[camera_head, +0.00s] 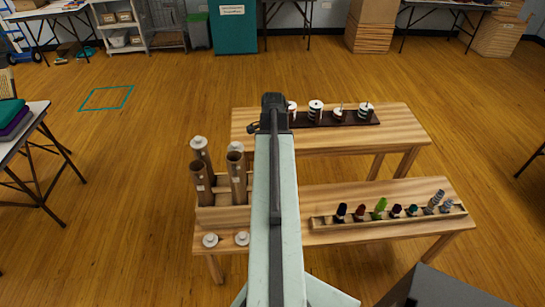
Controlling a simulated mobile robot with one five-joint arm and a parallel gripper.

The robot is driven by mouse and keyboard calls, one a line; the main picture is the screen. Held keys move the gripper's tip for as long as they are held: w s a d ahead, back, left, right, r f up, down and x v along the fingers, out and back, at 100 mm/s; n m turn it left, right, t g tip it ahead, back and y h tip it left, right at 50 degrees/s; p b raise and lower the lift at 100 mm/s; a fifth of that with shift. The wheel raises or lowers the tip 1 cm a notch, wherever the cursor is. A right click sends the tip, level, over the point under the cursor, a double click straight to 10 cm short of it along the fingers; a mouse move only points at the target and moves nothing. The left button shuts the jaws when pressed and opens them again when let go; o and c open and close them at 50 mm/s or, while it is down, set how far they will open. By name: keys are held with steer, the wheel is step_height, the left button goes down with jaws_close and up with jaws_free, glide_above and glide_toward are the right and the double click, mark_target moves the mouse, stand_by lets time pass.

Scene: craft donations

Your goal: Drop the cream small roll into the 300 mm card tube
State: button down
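Several brown card tubes stand upright in a wooden rack (222,216) at the left end of the front table. The front left tube (203,185) and the front right tube (238,180) show most fully; a back left tube (203,158) is partly hidden. I cannot tell which is the 300 mm one. I cannot pick out a cream small roll for certain. Dark, red, green and grey rolls (380,207) stand in a wooden tray at the right. My gripper (273,103) is a dark shape at the arm's far end, by the back table; its fingers and any load are hidden.
Black-and-white spools (316,112) stand on a dark board on the back table (395,118). Pale round caps (210,240) lie on the front table (345,241). A side table (14,145) with folded cloth stands left. My arm hides the middle. Open floor lies beyond.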

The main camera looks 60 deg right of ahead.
steer(key=shift+f, duration=0.4)
steer(key=shift+r, duration=0.1)
steer(key=c, duration=0.8)
jaws_free()
step_height(320, 180, up, 8)
steer(key=p, duration=0.8)
steer(key=shift+a, duration=0.1)
